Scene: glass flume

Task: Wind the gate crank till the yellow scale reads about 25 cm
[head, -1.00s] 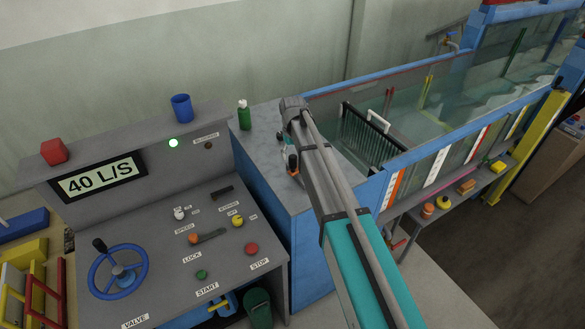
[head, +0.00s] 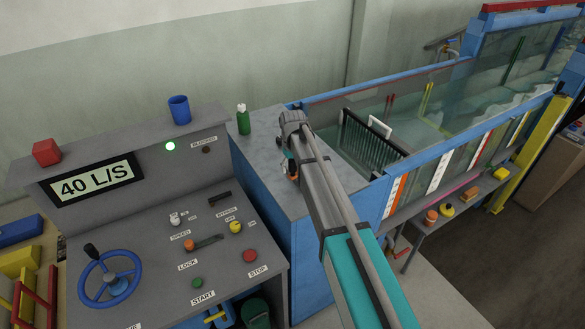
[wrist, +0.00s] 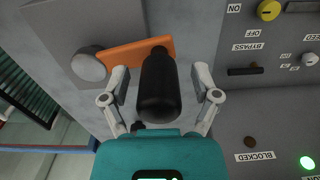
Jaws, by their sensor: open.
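The crank shows in the wrist view as an orange arm (wrist: 125,58) with a round grey hub (wrist: 88,66) at its left end. A black handle (wrist: 158,90) stands at the arm's right end. My gripper (wrist: 161,76) is open, with one finger on each side of the handle and a gap showing on both sides. In the head view my arm hides most of the crank and gripper. A yellow strip (head: 518,124) is among the coloured strips on the flume's glass side. I cannot read any marks on it.
A grey console (head: 150,245) at left carries a "40 L/S" display (head: 92,183), a blue valve wheel (head: 110,278) and several knobs. A green bottle (head: 243,120) stands on the tank top (head: 262,150) behind my arm. A yellow post (head: 535,145) stands beside the flume at right.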

